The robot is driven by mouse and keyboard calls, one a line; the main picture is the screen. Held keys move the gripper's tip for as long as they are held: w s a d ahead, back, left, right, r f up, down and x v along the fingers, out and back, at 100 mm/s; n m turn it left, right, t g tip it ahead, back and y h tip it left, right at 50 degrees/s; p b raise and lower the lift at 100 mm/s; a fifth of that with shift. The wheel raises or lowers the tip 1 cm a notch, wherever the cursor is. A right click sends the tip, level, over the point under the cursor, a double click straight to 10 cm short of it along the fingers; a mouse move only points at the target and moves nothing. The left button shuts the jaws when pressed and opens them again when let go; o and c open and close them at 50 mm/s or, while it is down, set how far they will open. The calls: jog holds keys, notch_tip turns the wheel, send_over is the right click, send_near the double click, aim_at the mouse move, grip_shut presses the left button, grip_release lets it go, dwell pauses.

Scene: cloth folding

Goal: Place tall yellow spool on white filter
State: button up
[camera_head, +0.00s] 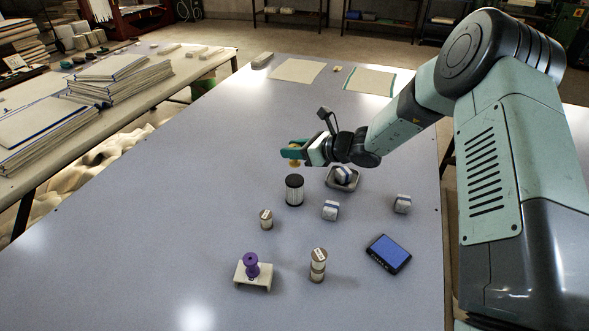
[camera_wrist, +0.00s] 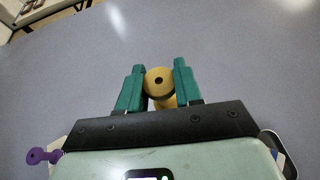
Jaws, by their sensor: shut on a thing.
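The yellow spool (camera_head: 294,162) is held in my gripper (camera_head: 290,150), its lower end showing below the fingers. In the wrist view the yellow spool (camera_wrist: 158,83) sits between the two green fingers of my gripper (camera_wrist: 160,70), its round end with a dark centre hole facing the camera. The white filter (camera_head: 294,191) is an upright pleated cylinder with black end caps. It stands on the table just in front of the held spool in the head view. A gap shows between the spool and the filter's top. The filter is not visible in the wrist view.
A grey tray (camera_head: 354,184) holding a wrapped bundle lies right of the filter. Two more striped bundles (camera_head: 330,210) (camera_head: 402,203), a blue box (camera_head: 388,253), two labelled spools (camera_head: 266,220) (camera_head: 318,264) and a purple spool (camera_head: 251,265) on a white stand (camera_head: 262,284) lie nearer. The table's left side is clear.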

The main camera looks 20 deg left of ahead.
aim_at(294, 164)
jog(key=shift+f, duration=2.8)
jog(key=shift+f, duration=0.15)
jog(key=o, duration=1)
jog(key=shift+r, duration=0.2)
jog(key=v, duration=1.2)
jog(key=shift+s, duration=0.1)
